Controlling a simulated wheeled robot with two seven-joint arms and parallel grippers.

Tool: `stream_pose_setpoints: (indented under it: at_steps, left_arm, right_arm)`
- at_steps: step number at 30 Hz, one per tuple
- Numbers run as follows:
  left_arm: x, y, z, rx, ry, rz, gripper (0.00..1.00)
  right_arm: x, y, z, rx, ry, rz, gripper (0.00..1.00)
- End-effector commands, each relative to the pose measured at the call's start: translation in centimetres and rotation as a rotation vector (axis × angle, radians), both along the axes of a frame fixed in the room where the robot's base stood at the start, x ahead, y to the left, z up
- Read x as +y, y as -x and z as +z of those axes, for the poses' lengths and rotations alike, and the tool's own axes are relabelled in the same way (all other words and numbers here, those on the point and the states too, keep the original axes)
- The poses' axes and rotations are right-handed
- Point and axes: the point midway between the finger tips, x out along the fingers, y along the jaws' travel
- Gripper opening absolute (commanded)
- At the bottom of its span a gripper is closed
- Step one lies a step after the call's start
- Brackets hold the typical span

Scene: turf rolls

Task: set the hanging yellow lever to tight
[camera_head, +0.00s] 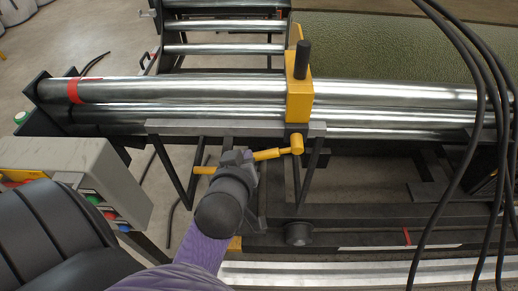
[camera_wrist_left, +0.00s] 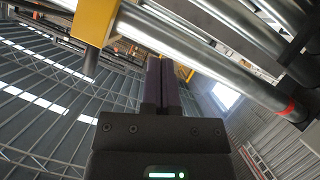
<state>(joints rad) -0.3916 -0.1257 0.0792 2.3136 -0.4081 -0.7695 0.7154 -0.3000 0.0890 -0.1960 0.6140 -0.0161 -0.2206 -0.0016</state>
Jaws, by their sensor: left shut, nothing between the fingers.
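The yellow lever (camera_head: 268,154) shows below the metal rollers in the head view, as a bar running slightly up to the right to a thick yellow end. Its middle is hidden behind my left gripper (camera_head: 236,156), and a short yellow piece shows on the gripper's left. In the left wrist view, my left gripper (camera_wrist_left: 161,85) is shut with its fingers together and empty. A yellow part (camera_wrist_left: 203,66) shows behind the fingers there; I cannot tell whether they touch it. My right gripper is not in view.
A yellow block (camera_head: 299,98) with a dark handle sits on the rollers (camera_head: 200,90). A grey control box (camera_head: 125,190) with coloured buttons stands at left. Black cables (camera_head: 488,130) hang at right. Dark frame struts surround the lever.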

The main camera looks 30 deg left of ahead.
Motion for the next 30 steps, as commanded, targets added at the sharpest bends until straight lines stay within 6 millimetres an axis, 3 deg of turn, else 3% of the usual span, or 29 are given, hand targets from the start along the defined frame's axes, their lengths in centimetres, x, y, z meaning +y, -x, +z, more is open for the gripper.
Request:
stream_pose_setpoints:
  at_steps: [5,18,24,30]
  left_arm:
    - [0.2,-0.7,-0.4,0.0,-0.001,-0.003,0.0]
    - [3.5,-8.5,-4.3,0.001,-0.003,-0.002,0.0]
    - [2.3,-8.5,-7.1,0.004,0.001,-0.003,0.0]
    - [1.8,-8.5,-7.8,0.002,0.0,-0.004,0.0]
  right_arm:
    - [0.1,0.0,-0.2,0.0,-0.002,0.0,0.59]
    - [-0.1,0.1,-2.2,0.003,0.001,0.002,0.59]
    - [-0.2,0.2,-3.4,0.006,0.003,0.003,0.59]
    - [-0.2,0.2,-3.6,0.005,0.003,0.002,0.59]
